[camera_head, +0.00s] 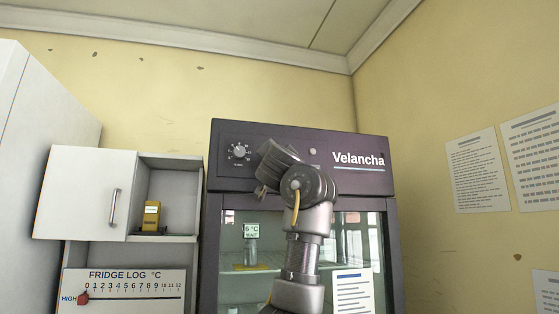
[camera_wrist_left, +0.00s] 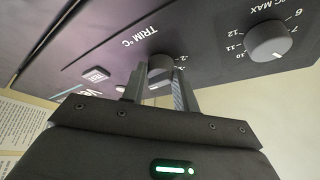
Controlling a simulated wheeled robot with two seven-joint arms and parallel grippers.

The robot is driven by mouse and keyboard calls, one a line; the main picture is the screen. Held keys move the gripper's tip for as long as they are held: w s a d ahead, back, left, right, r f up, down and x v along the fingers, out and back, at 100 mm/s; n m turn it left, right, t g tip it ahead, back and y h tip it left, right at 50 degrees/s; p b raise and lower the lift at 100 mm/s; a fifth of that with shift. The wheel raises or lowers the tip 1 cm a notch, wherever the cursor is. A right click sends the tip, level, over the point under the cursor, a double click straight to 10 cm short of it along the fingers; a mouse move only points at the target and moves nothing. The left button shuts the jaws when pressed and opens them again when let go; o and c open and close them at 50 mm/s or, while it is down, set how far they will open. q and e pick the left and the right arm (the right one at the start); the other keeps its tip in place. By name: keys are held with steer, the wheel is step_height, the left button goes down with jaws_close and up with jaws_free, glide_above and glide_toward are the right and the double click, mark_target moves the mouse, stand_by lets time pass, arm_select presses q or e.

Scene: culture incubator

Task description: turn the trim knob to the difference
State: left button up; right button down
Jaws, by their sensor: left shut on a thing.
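In the left wrist view, my left gripper (camera_wrist_left: 160,88) is shut on the dark round trim knob (camera_wrist_left: 160,64), under the upside-down label "TRIM °C". The knob's pointer is hidden by the fingers; only a few scale marks show beside it. In the head view my left arm and wrist stand in front of the Velancha incubator's dark top panel (camera_head: 350,180) and hide the trim knob and fingers. A thermometer display (camera_head: 251,230) behind the glass reads 6 °C. The fridge log board (camera_head: 130,290) has a 0 to 12 scale and a red "HIGH" marker (camera_head: 83,298) near 0. My right gripper is out of view.
A second grey dial, marked "°C MAX" (camera_wrist_left: 268,41), sits beside the trim knob; it also shows in the head view (camera_head: 239,152). A yellow device (camera_head: 151,215) stands in the open part of the wall cabinet (camera_head: 85,195). Printed sheets (camera_head: 478,170) hang on the right wall.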

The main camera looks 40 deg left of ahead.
arm_select(q)
steer(key=o, duration=1)
steer(key=shift+c, duration=0.2)
steer(key=b+v, duration=0.7)
steer(key=v, duration=0.3)
steer(key=shift+s+d+b, duration=0.25)
steer(key=shift+b, duration=0.15)
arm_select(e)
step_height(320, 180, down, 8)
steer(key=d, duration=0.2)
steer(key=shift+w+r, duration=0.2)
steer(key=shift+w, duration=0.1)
arm_select(q)
steer(key=shift+f, duration=0.15)
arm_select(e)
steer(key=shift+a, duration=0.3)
